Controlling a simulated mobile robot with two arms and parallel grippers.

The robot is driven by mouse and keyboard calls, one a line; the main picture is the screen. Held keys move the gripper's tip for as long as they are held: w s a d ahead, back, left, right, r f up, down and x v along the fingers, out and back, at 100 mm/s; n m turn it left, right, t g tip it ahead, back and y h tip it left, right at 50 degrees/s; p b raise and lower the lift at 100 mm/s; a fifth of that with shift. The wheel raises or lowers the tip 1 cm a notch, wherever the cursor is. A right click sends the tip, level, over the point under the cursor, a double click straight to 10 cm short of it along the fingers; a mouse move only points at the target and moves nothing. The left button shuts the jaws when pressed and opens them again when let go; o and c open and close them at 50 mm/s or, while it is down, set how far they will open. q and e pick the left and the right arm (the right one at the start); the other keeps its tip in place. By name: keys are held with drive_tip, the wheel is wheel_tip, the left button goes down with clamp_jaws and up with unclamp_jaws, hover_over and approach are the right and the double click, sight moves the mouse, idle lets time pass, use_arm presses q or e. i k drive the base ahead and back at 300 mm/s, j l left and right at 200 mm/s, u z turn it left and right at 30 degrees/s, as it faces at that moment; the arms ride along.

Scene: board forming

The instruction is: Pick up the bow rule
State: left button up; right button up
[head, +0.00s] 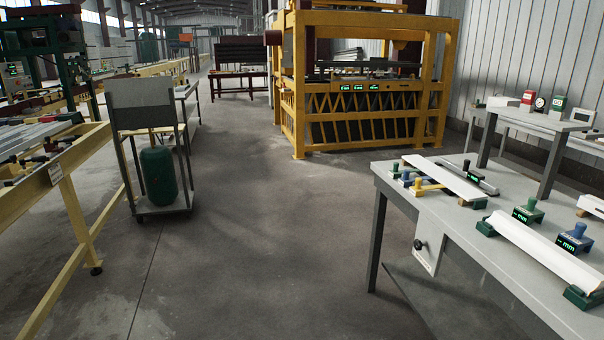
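A grey table (420,196) stands at the right. On it lies a dark bar-shaped tool (466,177) with a small green display, beside a long pale board (449,181). It may be the bow rule, but I cannot tell for sure. A second pale board (545,250) rests on green end blocks nearer the front. A green gauge (528,211) and a blue gauge (575,239), both marked mm, stand beside it. Small blue, green and yellow-knobbed pieces (424,187) sit at the table's left end. Neither of my grippers is in view.
A small raised table (545,124) behind carries red and green devices. A yellow machine frame (293,95) stands at the back centre. A cart with a green cylinder (158,176) and a yellow-framed bench (75,215) stand at the left. The middle floor is clear.

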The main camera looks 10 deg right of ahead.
sight(473, 176)
drive_tip(key=i+z, duration=0.1)
drive_tip(key=i, duration=0.7)
drive_tip(key=i+j, duration=0.2)
drive_tip(key=i, duration=0.55)
drive_tip(key=i+l+z, duration=0.05)
